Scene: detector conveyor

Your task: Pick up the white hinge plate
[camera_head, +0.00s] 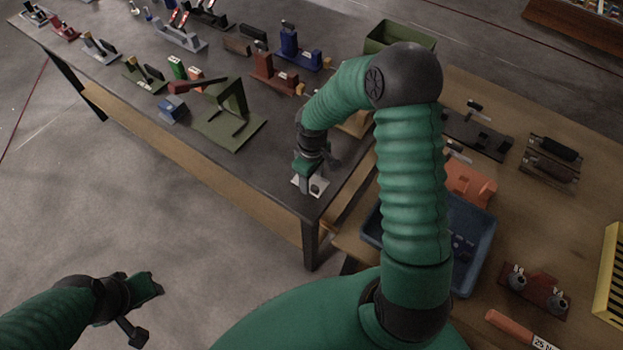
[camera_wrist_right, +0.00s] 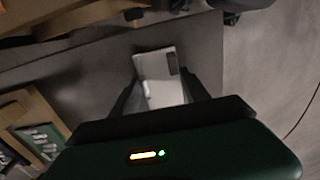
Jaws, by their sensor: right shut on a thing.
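The white hinge plate (camera_head: 316,188) is at the near right corner of the dark table, partly hidden under my right gripper (camera_head: 307,176). In the right wrist view the plate (camera_wrist_right: 157,72) is a pale flat rectangle with a dark block at one upper corner. The two dark fingers of my right gripper (camera_wrist_right: 160,95) lie along its two sides, and the gripper is shut on it. Whether the plate is clear of the table top cannot be told. My left gripper (camera_head: 145,288) is over the floor at lower left, away from the table; its jaws are unclear.
Several fixtures stand along the dark table (camera_head: 285,185), including a green bracket (camera_head: 232,118) and a red block (camera_head: 272,75). A blue bin (camera_head: 478,255) and an orange part (camera_head: 470,182) are on the wooden table at right. An olive bin (camera_head: 385,35) stands behind my right arm.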

